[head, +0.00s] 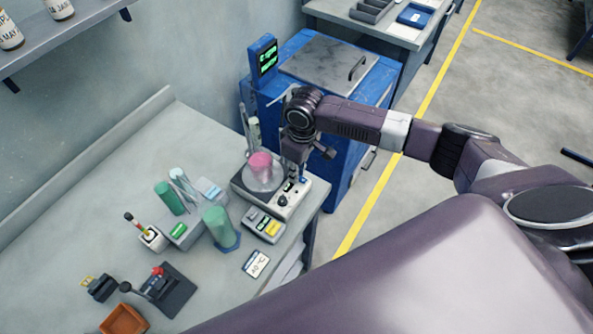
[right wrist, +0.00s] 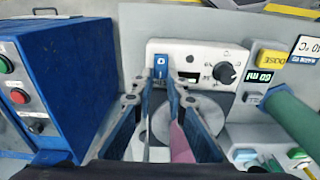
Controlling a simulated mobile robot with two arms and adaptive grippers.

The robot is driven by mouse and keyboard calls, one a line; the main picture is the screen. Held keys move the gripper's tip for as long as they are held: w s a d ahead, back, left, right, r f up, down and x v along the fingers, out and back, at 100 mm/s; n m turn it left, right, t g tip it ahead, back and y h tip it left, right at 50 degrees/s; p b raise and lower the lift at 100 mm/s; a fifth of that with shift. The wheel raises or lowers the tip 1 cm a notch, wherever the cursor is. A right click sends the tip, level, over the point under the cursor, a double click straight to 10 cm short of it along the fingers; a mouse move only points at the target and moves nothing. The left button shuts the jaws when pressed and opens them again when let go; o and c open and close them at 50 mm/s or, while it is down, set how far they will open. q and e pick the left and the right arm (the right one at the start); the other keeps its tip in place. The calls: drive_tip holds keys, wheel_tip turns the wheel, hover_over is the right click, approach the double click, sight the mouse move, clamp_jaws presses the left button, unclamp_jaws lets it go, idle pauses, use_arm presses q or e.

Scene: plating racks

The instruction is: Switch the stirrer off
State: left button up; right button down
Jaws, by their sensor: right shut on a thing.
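The stirrer (head: 240,186) is a white box near the bench's right edge, with a clear vessel of pink liquid (head: 261,163) on its round plate. In the right wrist view its front panel (right wrist: 205,52) carries a blue switch (right wrist: 160,66) marked 0, a dark dial (right wrist: 222,72) and a small dark window. My right gripper (head: 294,172) reaches down over the panel end of the stirrer. The pink vessel (right wrist: 180,145) shows beside one finger. My left gripper is not in view.
A blue cabinet (head: 310,100) with a green-lit display stands beyond the bench. The bench's front left holds an orange tray (head: 123,320).

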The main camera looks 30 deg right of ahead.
drive_tip(key=shift+s+d+t+y, duration=0.2)
drive_tip(key=shift+s+t+y, duration=0.25)
drive_tip(key=shift+t, duration=0.35)
drive_tip(key=shift+r+t+y, duration=0.1)
drive_tip(key=shift+t+y, duration=0.35)
drive_tip(key=shift+t, duration=0.25)
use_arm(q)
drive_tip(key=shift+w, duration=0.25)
use_arm(e)
drive_tip(key=shift+r, duration=0.1)
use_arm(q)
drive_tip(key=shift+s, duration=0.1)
use_arm(e)
drive_tip(key=shift+w, duration=0.1)
drive_tip(key=c, duration=1.9)
unclamp_jaws()
drive_tip(key=shift+c, duration=0.2)
drive_tip(key=shift+d+r, duration=0.1)
drive_tip(key=shift+r, duration=0.05)
drive_tip(key=v, duration=1.1)
drive_tip(key=shift+s+r, duration=0.25)
drive_tip(key=shift+s, duration=0.1)
drive_tip(key=shift+d, duration=0.1)
